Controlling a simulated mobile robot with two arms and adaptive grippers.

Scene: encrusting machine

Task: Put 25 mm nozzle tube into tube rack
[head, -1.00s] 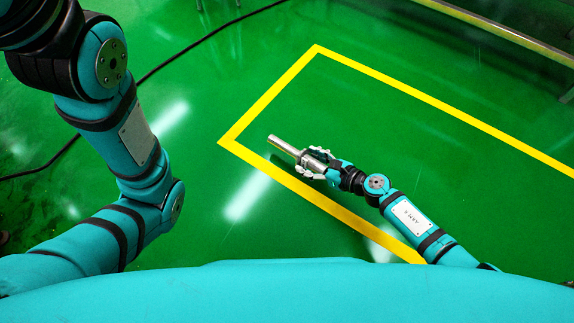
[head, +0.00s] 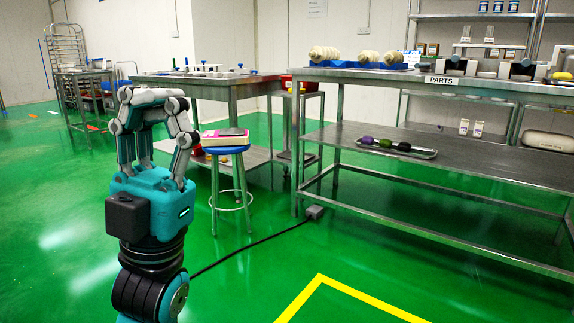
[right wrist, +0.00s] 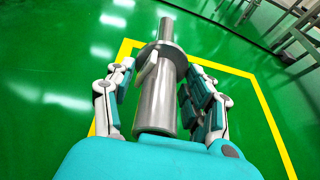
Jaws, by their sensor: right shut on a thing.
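The steel nozzle tube (right wrist: 158,90) is in the right wrist view, with a wide collar near its upper part. My right gripper (right wrist: 160,82) is shut around the tube's lower body, with fingers on both sides. The tube's narrower end points away from the palm. My left gripper (head: 160,108) stands raised in the head view, its fingers bent inward at the top, with nothing seen between them. Whether its tips meet is unclear. I cannot pick out the tube rack for certain. My right gripper is outside the head view.
A steel table marked PARTS (head: 466,88) stands at right, with cream ribbed rolls (head: 325,54) on top. Its lower shelf holds a tray (head: 424,155) of dark items. A blue stool (head: 226,150) stands before another steel table (head: 250,79).

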